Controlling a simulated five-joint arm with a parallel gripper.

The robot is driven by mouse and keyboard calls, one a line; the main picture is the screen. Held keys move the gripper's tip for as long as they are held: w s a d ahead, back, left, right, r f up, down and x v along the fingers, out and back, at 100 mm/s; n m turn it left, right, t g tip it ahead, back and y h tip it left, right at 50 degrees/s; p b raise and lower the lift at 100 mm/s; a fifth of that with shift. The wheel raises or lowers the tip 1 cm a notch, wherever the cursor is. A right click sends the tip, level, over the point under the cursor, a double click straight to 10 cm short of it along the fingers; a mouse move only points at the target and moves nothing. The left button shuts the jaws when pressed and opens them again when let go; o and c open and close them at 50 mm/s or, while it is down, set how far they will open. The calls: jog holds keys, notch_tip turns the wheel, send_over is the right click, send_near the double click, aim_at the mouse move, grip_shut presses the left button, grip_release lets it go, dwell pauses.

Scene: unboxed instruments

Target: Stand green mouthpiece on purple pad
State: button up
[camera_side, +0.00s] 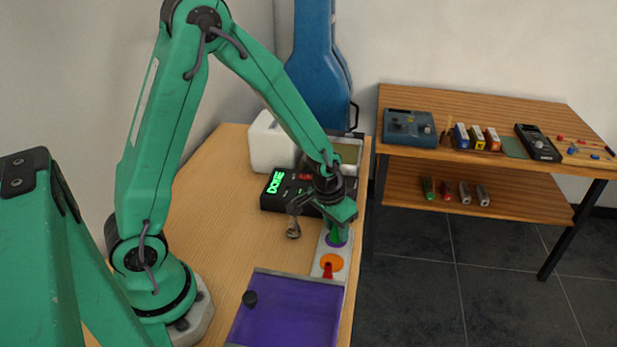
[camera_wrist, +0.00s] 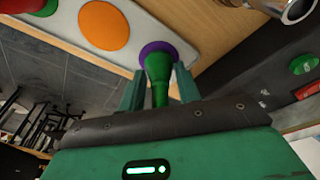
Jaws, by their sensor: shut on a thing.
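The green mouthpiece (camera_wrist: 160,82) is in my gripper (camera_wrist: 160,76), between its two fingers, with its wide end toward the purple pad (camera_wrist: 150,48). In the side view the green mouthpiece (camera_side: 338,235) stands about upright under my gripper (camera_side: 338,219), over the purple pad (camera_side: 330,243). Its wide end appears at or just above the pad; I cannot tell whether it touches. The fingers hide part of the mouthpiece. The pad is a round disc at the far end of a pale strip (camera_side: 319,262).
An orange pad (camera_wrist: 104,26) and a red piece (camera_side: 328,270) are on the same strip. A metal piece (camera_side: 293,229) stands left of my gripper. A black box with a green "DONE" display (camera_side: 273,183) is behind. A purple-topped panel (camera_side: 285,312) lies in front. The table edge is close right.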

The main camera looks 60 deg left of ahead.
jog(key=shift+f, duration=0.1)
jog(key=o, duration=1)
jog(key=shift+c, duration=0.2)
jog(key=shift+r, duration=0.2)
jog(key=v, duration=1.2)
jog(key=shift+r, duration=0.1)
